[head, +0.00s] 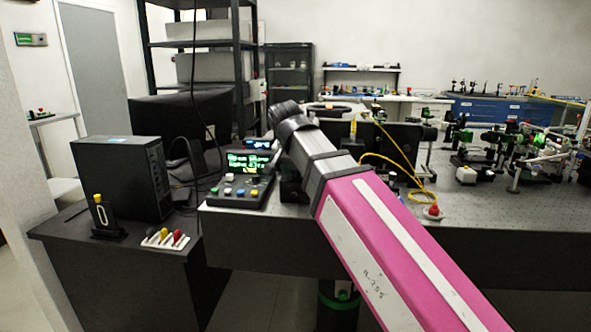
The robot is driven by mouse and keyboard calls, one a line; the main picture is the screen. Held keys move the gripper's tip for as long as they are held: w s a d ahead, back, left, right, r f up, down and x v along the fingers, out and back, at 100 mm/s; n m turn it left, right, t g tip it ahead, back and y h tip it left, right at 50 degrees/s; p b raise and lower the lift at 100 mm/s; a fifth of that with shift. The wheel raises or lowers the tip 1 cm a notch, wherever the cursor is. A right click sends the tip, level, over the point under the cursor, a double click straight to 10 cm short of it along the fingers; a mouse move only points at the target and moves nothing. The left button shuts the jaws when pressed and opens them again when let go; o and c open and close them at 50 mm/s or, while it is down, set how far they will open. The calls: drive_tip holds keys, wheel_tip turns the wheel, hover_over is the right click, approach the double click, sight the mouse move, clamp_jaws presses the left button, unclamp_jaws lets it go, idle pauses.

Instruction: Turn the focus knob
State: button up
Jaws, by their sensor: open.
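I cannot pick out a focus knob for certain. A black control box (246,178) with a lit green text display and several small coloured buttons or knobs sits at the left end of the optical table (480,230). My pink and grey arm reaches from the lower right up to a black joint above and right of this box. The arm covers part of the bench behind it. My gripper cannot be made out; the far end of the arm is hidden or blends into dark parts behind the box.
Optics on posts (470,140) crowd the table's right side, with a yellow cable (405,165) looping near the arm. A dark side desk (120,255) at left holds a black computer case (125,175) and a white block with coloured knobs (165,239). The table's front strip is mostly clear.

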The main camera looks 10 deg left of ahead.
clamp_jaws()
drive_tip(key=shift+n, duration=0.3)
drive_tip(key=n+y, duration=0.2)
drive_tip(key=n, duration=0.3)
drive_tip(key=shift+d, duration=0.1)
drive_tip(key=n+y, duration=0.1)
drive_tip(key=n, duration=0.2)
drive_tip(key=n+g+y, duration=0.1)
drive_tip(key=n, duration=0.2)
drive_tip(key=shift+g, duration=0.3)
idle(0.4)
unclamp_jaws()
